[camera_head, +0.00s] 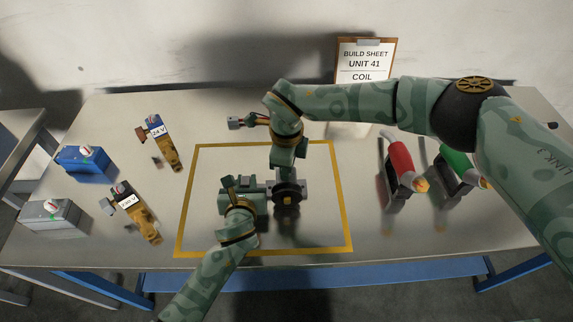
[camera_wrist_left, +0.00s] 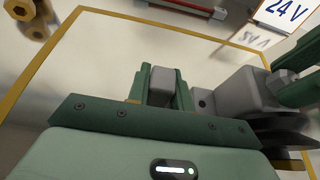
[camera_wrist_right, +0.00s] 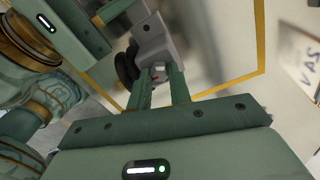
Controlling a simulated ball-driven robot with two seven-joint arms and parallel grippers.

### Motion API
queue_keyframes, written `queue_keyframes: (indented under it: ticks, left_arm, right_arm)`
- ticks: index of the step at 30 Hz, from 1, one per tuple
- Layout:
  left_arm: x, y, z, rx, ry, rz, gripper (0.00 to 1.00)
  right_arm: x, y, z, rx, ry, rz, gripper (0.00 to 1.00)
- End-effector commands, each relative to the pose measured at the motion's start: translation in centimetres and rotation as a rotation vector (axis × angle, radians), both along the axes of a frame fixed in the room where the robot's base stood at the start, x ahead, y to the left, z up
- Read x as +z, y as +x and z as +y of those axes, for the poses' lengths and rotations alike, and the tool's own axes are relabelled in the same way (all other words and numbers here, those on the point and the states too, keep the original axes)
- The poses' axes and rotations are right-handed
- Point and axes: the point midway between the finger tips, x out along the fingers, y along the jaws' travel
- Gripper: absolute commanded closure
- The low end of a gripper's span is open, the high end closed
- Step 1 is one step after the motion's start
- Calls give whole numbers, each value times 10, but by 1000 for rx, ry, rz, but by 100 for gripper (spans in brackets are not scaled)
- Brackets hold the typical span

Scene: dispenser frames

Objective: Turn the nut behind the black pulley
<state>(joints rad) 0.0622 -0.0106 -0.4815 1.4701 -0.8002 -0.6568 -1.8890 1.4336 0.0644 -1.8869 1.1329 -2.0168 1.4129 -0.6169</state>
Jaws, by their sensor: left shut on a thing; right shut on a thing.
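The black pulley (camera_head: 289,190) sits on a grey machine unit inside the yellow outline, and its edge shows in the left wrist view (camera_wrist_left: 276,132). My left gripper (camera_head: 246,188) is shut on a grey block (camera_wrist_left: 163,84) of the unit, left of the pulley. My right gripper (camera_head: 284,174) reaches down from behind the pulley. The nut is largely hidden by the fingers.
Coils labelled 24 V (camera_head: 169,147) and 230 V (camera_head: 139,216) and blue (camera_head: 85,161) and grey (camera_head: 50,214) boxes lie left. A grey connector with leads (camera_head: 236,123) lies behind the outline. Red (camera_head: 400,160) and green (camera_head: 457,166) handled tools stand right. A build sheet (camera_head: 364,62) stands behind.

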Motion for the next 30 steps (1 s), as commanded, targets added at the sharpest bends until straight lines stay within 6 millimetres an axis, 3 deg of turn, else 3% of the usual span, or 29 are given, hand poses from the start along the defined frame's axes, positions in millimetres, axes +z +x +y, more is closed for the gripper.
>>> queue_keyframes:
  ticks: [1,2,4,14,30]
  left_arm:
    - [0,-1,-2,-5,-2,1,100]
    - [0,-1,-2,-5,-2,1,100]
    - [0,-1,-2,-5,-2,1,100]
    - [0,0,-1,0,-2,1,100]
    - [-1,0,0,0,1,1,100]
  right_arm:
    - [1,2,1,2,3,-6,100]
    - [1,2,1,2,3,-6,77]
    - [1,2,1,2,3,-6,58]
    - [3,0,1,2,1,1,58]
    - [77,2,0,2,2,-7,58]
